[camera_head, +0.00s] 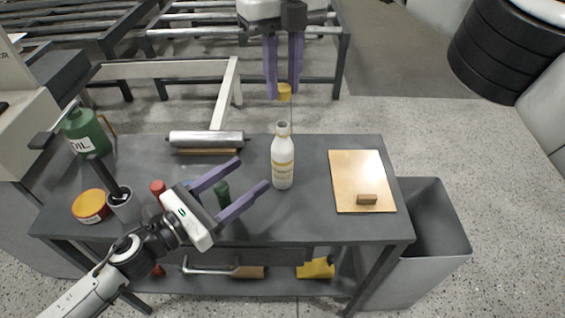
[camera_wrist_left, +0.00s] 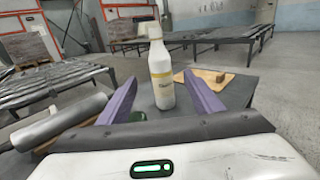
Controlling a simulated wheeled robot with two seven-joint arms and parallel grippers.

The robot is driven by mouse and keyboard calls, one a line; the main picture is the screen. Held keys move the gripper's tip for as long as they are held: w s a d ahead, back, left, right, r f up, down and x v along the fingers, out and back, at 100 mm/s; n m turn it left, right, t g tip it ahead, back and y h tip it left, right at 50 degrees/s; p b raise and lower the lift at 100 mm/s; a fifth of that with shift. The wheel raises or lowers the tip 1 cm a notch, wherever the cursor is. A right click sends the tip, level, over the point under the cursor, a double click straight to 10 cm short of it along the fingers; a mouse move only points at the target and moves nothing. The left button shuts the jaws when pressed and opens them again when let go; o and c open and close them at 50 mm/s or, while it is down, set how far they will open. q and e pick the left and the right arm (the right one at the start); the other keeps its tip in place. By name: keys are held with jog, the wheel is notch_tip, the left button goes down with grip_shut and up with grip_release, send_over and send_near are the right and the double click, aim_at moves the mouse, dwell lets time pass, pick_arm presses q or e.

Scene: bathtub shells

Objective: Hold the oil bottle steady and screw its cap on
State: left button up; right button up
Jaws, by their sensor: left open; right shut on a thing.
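The white oil bottle (camera_head: 283,162) with a yellowish label stands upright and uncapped on the dark table. It also shows in the left wrist view (camera_wrist_left: 161,75), ahead and between the fingers. My left gripper (camera_head: 254,172) is open, its purple fingers pointing toward the bottle from the left; the bottle appears just beyond the fingertips. My right gripper (camera_head: 284,88) comes down from the top of the head view, shut on the yellow cap (camera_head: 284,92). It holds the cap above the bottle's mouth, clearly apart from it. The right gripper is not seen in the left wrist view.
A wooden board (camera_head: 357,170) with a small brown block (camera_head: 367,199) lies right of the bottle. A metal roller (camera_head: 207,138), green oil can (camera_head: 88,132), orange-yellow tin (camera_head: 90,206) and grey cup (camera_head: 122,205) stand left. A green object (camera_head: 222,191) sits near my left fingers.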

aim_at(275, 156)
pick_arm(q)
jog(key=x, duration=1.2)
jog(key=shift+c, duration=0.3)
grip_shut()
pick_arm(e)
jog(key=shift+f, duration=2.45)
